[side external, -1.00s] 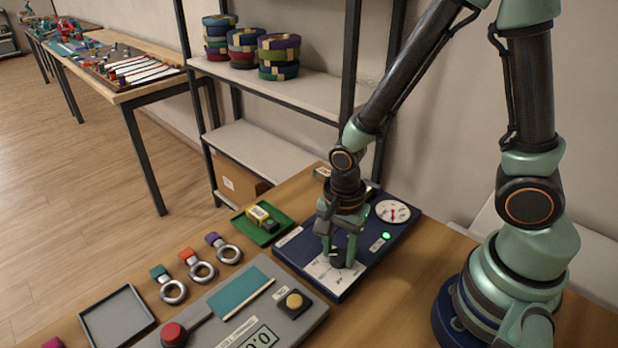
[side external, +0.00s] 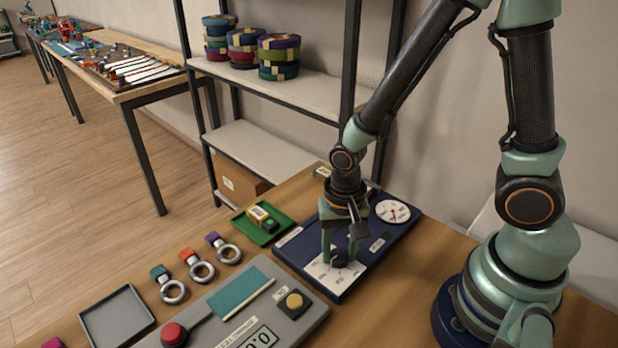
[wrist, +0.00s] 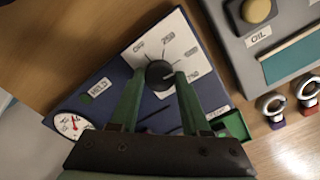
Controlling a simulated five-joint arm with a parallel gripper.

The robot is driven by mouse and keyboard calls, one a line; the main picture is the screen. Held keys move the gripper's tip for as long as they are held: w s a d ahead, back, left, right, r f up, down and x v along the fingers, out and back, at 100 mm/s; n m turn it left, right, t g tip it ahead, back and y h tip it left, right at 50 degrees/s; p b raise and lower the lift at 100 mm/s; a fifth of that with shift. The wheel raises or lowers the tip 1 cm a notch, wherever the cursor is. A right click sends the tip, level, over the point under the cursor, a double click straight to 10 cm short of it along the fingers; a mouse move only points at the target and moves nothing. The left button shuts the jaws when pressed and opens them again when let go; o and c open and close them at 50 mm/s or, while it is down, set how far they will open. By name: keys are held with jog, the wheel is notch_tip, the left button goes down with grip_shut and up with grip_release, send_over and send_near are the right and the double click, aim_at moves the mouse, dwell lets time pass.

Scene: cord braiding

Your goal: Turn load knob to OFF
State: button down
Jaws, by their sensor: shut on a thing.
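The load knob (wrist: 158,74) is a dark round knob on a white printed plate (wrist: 172,42) on the blue panel (side external: 352,285). My gripper (side external: 340,257) points down over the plate, its two green fingers shut on the knob from opposite sides. In the wrist view my gripper (wrist: 160,76) has one fingertip on each side of the knob. The OFF label (wrist: 138,48) shows at the plate's upper left in that view, with other load marks round the right side. I cannot tell which mark the knob points at.
A dial gauge (side external: 392,212) and an unlit HOLD lamp (wrist: 86,98) are on the panel. A green tray (side external: 262,226) stands left of it. The grey console (side external: 235,313) with red and yellow buttons is in front. Ring bolts (side external: 202,270) lie further left.

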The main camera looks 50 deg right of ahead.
jog(key=n, duration=0.4)
jog(key=shift+n, duration=0.3)
jog(key=n, duration=1.4)
jog(key=shift+d+n, duration=0.1)
jog(key=shift+n, duration=0.2)
jog(key=shift+c, duration=1.9)
grip_release()
